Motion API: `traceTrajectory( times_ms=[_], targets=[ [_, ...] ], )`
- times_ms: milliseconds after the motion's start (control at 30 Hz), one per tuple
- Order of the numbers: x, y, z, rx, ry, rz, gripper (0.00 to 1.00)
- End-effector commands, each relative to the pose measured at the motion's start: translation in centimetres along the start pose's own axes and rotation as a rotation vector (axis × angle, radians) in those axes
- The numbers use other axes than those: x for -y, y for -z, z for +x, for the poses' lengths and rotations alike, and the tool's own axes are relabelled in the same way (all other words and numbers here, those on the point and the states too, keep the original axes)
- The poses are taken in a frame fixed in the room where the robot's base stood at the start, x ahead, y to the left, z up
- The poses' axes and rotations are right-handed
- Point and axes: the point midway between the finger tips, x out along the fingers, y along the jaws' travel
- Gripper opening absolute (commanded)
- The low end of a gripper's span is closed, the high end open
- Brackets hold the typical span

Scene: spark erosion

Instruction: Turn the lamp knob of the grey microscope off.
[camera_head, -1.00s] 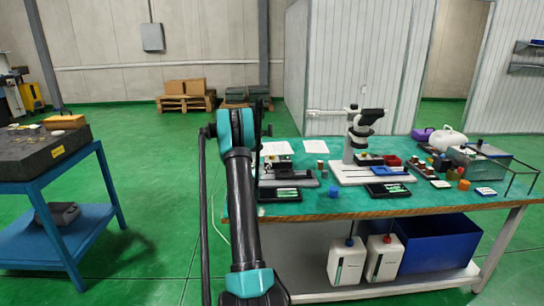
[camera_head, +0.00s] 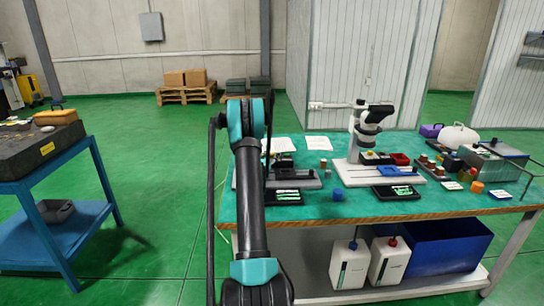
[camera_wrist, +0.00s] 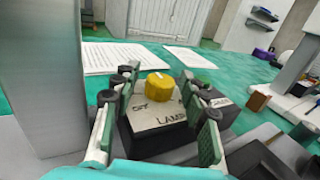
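A yellow knob (camera_wrist: 158,86) stands on a black box (camera_wrist: 160,128) with a white label that reads LAMP in the wrist view. More label text beside the knob is partly hidden by the fingers. A grey column (camera_wrist: 43,75) rises to the left of the box. My gripper (camera_wrist: 159,92) is open, with one finger on each side of the knob in the picture. I see no clear contact with the knob. In the head view, my arm hides most of this microscope and my gripper; a grey base (camera_head: 305,180) shows beside the arm.
A white microscope (camera_head: 368,125) stands to the right on the green bench top (camera_head: 338,209). Paper sheets (camera_wrist: 110,56) lie flat behind the knob.

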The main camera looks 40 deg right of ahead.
Motion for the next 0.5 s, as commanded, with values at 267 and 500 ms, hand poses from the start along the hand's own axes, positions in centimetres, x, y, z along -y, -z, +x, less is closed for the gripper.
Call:
traceTrajectory(
  times_ms=[267,500],
  targets=[
    [0.01,0.0,-0.01,0.0,0.0,0.0,0.05],
    [0.15,0.01,0.05,0.0,-0.017,0.0,0.0]
  ],
)
